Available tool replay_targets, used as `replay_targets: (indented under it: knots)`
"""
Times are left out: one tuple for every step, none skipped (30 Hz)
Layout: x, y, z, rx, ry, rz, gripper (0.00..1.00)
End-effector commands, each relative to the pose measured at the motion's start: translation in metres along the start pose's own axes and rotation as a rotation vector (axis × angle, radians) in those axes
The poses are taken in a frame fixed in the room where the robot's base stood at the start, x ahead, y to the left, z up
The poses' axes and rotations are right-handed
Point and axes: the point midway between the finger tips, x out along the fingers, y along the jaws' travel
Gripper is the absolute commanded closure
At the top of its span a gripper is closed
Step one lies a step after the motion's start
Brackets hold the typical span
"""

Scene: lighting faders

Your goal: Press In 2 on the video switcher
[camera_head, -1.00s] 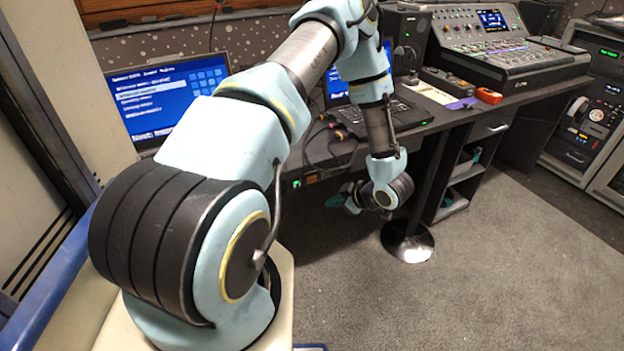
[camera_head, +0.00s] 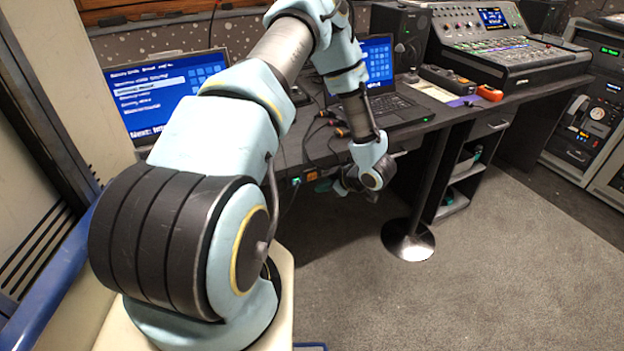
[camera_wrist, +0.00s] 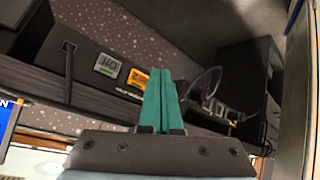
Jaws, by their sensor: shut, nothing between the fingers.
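A dark panel under the desk's front edge carries two small square buttons in the wrist view. One is pale grey-green (camera_wrist: 107,65) and the other is lit orange (camera_wrist: 138,78). Small white lettering beside them is too blurred to read, so I cannot tell which is In 2. The orange button also shows in the head view (camera_head: 312,176). My gripper (camera_wrist: 160,72) is shut and empty, its teal fingers together. In the wrist view its tips appear just right of the orange button; contact cannot be judged. In the head view my wrist largely hides the gripper.
The desk (camera_head: 440,122) holds an open laptop (camera_head: 385,95), loose cables and a mixing console (camera_head: 500,50). A blue-screened monitor (camera_head: 165,90) stands at left. A round-based post (camera_head: 408,240) stands right of my wrist. The carpet at right is clear.

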Motion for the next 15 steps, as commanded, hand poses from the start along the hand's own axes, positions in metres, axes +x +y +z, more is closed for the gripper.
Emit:
replay_targets:
  knots:
    - [0.004,0.004,-0.003,-0.002,0.001,0.001,1.00]
    - [0.006,0.005,-0.005,-0.002,0.001,0.001,1.00]
    - [0.008,0.007,-0.006,-0.002,0.000,0.000,1.00]
    - [0.010,0.009,-0.008,-0.001,-0.001,0.000,1.00]
    - [0.012,0.010,-0.009,-0.001,0.000,0.000,1.00]
    - [0.014,0.011,-0.010,-0.001,0.000,0.000,1.00]
    - [0.015,0.012,-0.011,-0.001,0.000,0.000,1.00]
    - [0.016,0.012,-0.012,-0.001,0.000,0.000,1.00]
    - [0.017,0.013,-0.013,-0.001,0.000,0.000,1.00]
    - [0.018,0.013,-0.013,-0.001,0.000,0.000,1.00]
    - [0.018,0.013,-0.013,-0.001,0.000,0.000,1.00]
    - [0.018,0.014,-0.013,-0.001,-0.001,0.000,1.00]
    - [0.018,0.014,-0.013,-0.001,-0.001,0.000,1.00]
    - [0.018,0.014,-0.013,0.000,-0.001,0.000,1.00]
    - [0.018,0.014,-0.013,0.000,-0.001,0.000,1.00]
